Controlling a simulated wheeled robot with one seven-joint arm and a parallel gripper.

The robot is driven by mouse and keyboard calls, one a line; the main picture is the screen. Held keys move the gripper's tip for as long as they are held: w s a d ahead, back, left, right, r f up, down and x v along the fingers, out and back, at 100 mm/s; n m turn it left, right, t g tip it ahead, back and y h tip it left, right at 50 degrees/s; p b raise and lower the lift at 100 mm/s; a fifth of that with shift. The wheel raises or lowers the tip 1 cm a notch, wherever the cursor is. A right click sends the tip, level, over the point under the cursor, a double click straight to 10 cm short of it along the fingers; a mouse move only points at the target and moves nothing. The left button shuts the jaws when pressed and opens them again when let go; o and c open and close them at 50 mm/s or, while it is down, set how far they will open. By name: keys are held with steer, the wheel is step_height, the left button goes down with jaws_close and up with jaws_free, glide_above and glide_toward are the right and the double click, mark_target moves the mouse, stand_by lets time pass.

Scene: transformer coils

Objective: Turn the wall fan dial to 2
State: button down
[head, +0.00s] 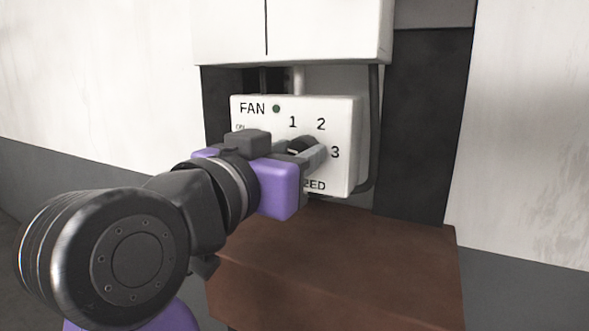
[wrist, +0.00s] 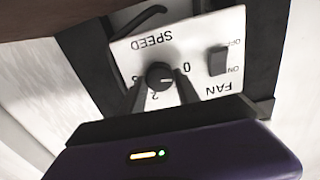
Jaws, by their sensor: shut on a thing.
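The white fan control box (head: 345,110) hangs on the wall, with FAN at top left and the numbers 1, 2 and 3 around its dial. The round black dial (head: 302,144) is partly hidden by my gripper (head: 306,156). The wrist view shows the box upside down, with the dial (wrist: 160,74) between the two fingers of my gripper (wrist: 161,84). The fingers are shut on the dial from both sides. The 0, 2 and part of the 3 show around it; the 1 is hidden there. I cannot tell clearly which number the dial's mark faces.
A black rocker switch (wrist: 217,60) sits beside the dial, between OFF and ON. A small dark green lamp (head: 276,108) is by the word FAN. A white cabinet (head: 330,30) is above, and a brown box-like surface (head: 340,260) is below. A dark cable runs down beside the box.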

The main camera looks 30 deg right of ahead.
steer(key=m+b, duration=0.5)
steer(key=m, duration=0.2)
steer(key=m+b, duration=0.6)
steer(key=m, duration=0.1)
steer(key=m+b, duration=0.5)
steer(key=m, duration=0.2)
steer(key=shift+s+f+b, duration=0.1)
steer(key=shift+f+b, duration=0.15)
steer(key=shift+b, duration=0.15)
steer(key=shift+m, duration=0.4)
steer(key=c, duration=0.9)
jaws_free()
steer(key=v, duration=0.7)
steer(key=shift+s+a, duration=0.25)
